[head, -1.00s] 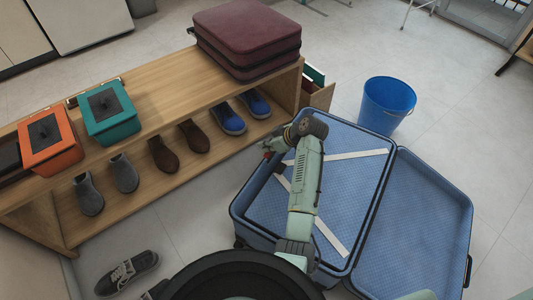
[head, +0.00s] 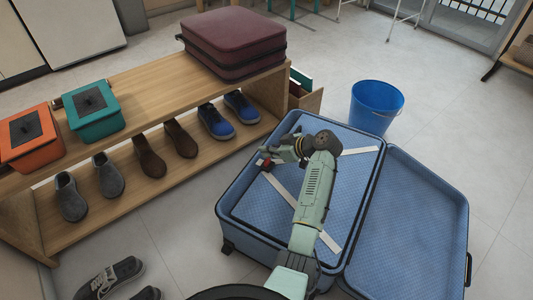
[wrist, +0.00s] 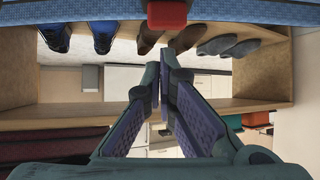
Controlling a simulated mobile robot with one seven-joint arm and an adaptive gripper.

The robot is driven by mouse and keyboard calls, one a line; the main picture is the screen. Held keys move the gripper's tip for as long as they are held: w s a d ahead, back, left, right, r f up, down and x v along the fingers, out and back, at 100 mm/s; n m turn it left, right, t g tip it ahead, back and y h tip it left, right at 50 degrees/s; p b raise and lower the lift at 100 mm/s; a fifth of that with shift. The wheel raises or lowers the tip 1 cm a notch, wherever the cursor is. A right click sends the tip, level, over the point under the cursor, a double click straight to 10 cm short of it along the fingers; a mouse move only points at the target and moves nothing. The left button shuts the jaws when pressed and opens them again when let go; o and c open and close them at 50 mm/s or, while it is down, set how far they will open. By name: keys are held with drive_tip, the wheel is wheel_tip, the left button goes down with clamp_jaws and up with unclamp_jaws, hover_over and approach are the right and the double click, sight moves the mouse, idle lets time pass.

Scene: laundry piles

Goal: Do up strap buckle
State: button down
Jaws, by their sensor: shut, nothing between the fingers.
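The blue suitcase (head: 222,226) lies open on the floor, with pale straps (head: 308,217) crossing its left half. My arm covers the middle of the straps. My gripper (head: 268,161) is over the suitcase's far left edge. In the wrist view my gripper (wrist: 164,75) has its purple-padded fingers shut and empty, pointing towards the shoe rack. A red block (wrist: 167,14) shows at the top of that view in front of the blue fabric. A red spot also shows at my gripper in the head view. I cannot tell whether it is the buckle.
A wooden shoe rack (head: 150,75) with several shoes stands left of the suitcase. A maroon case (head: 233,40) and lidded boxes sit on it. A blue bucket (head: 375,105) stands behind the suitcase. The open lid (head: 420,225) lies to the right. Loose shoes lie front left.

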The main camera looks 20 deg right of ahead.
drive_tip(key=shift+w+r+p, duration=0.1)
drive_tip(key=shift+r+p, duration=0.45)
drive_tip(key=shift+r, duration=0.35)
